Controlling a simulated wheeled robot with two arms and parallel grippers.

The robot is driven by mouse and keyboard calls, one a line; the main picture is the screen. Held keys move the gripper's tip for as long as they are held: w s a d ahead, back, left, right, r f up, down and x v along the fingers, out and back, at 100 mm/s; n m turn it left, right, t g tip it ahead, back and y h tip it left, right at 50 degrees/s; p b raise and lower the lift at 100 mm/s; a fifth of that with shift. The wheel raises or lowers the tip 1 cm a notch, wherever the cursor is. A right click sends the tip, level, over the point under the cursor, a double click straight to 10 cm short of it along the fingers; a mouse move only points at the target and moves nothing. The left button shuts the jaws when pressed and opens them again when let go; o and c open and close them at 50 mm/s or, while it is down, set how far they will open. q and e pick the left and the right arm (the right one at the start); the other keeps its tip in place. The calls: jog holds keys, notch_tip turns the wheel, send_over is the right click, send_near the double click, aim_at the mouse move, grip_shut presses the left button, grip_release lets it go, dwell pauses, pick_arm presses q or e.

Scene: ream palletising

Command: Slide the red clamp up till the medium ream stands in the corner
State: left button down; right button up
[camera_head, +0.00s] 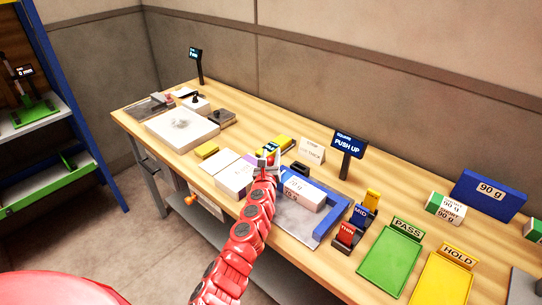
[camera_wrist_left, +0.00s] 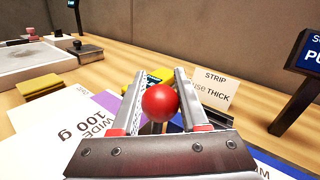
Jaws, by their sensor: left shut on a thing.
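My left gripper (camera_head: 268,160) is at the left end of the squaring station, and its fingers hold the red ball knob of the clamp (camera_wrist_left: 160,102) in the left wrist view. The rest of the clamp is hidden behind the gripper. A white ream with dark print (camera_head: 303,193) lies on the grey plate just right of my gripper; I take it as the medium ream. The blue corner fence (camera_head: 328,226) runs along its right side. Whether the ream touches the fence is hard to tell. My right gripper is not in view.
The sign reading PUSH UP (camera_head: 347,146) stands behind the plate. A white ream with a purple band (camera_head: 234,178) lies left of my gripper. A STRIP card (camera_head: 312,150) stands behind. Small THIN and MID blocks (camera_head: 361,216), a green PASS tray (camera_head: 390,262) and a yellow HOLD tray (camera_head: 443,282) lie right.

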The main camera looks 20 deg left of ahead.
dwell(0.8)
pick_arm(q)
jog(key=d, duration=0.1)
jog(key=s+d, duration=0.1)
jog(key=d, duration=0.2)
jog(key=shift+s+d+p, duration=0.15)
jog(key=shift+s+p, duration=0.1)
jog(key=shift+p, duration=0.1)
jog(key=c, duration=0.8)
grip_release()
jog(key=shift+f, duration=0.1)
jog(key=o, duration=0.4)
jog(key=shift+c, duration=0.2)
jog(key=shift+s, duration=0.1)
jog(key=shift+s, duration=0.25)
jog(key=b+v, duration=0.2)
jog(key=v, duration=1.4)
jog(key=shift+s, duration=0.4)
